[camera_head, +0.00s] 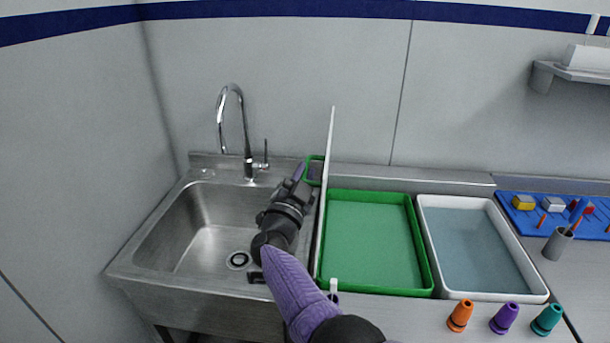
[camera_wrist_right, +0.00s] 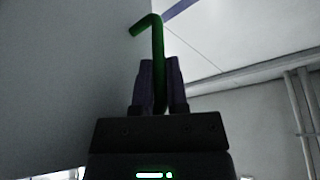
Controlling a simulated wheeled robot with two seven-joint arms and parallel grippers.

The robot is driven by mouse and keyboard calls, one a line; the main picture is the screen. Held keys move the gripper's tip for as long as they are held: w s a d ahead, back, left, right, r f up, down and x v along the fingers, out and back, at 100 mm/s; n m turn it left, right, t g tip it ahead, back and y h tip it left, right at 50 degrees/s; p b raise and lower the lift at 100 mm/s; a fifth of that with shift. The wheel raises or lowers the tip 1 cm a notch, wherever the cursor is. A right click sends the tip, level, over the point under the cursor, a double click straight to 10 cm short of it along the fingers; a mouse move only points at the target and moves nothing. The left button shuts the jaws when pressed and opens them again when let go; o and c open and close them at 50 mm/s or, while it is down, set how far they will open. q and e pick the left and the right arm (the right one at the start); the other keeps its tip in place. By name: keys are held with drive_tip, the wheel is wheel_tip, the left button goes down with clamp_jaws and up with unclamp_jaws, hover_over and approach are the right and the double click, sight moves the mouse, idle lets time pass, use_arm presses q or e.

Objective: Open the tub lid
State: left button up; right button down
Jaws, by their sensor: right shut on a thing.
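The green tub (camera_head: 424,255) sits on the counter right of the sink, with its inside in plain view. Its pale lid (camera_head: 326,180) stands upright, nearly edge-on, along the tub's left side. A green handle (camera_head: 315,158) sticks out from the lid's left face. My right gripper (camera_head: 301,171) is on the left of the lid, over the sink's right edge. In the wrist view, its purple fingers (camera_wrist_right: 159,82) are shut on the green handle (camera_wrist_right: 157,50), beside a grey surface that seems to be the lid (camera_wrist_right: 60,80). My left gripper is not in view.
The steel sink (camera_head: 165,235) with a tall faucet (camera_head: 247,140) is at left. A white tray (camera_head: 537,285) stands right of the tub. Orange (camera_head: 460,316), purple (camera_head: 505,318) and teal (camera_head: 547,319) cones stand in front. A blue mat (camera_head: 510,212) and grey cup (camera_head: 557,244) are at right.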

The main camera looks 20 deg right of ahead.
drive_tip(key=c, duration=0.7)
unclamp_jaws()
drive_tip(key=shift+r, duration=0.2)
drive_tip(key=shift+o, duration=0.3)
drive_tip(key=shift+f, duration=0.1)
drive_tip(key=shift+s+a, duration=0.15)
drive_tip(key=shift+a, duration=0.1)
drive_tip(key=p+v, duration=0.2)
drive_tip(key=v, duration=0.7)
drive_tip(key=shift+f, duration=0.2)
drive_tip(key=shift+s+a, duration=0.15)
drive_tip(key=shift+s, duration=0.05)
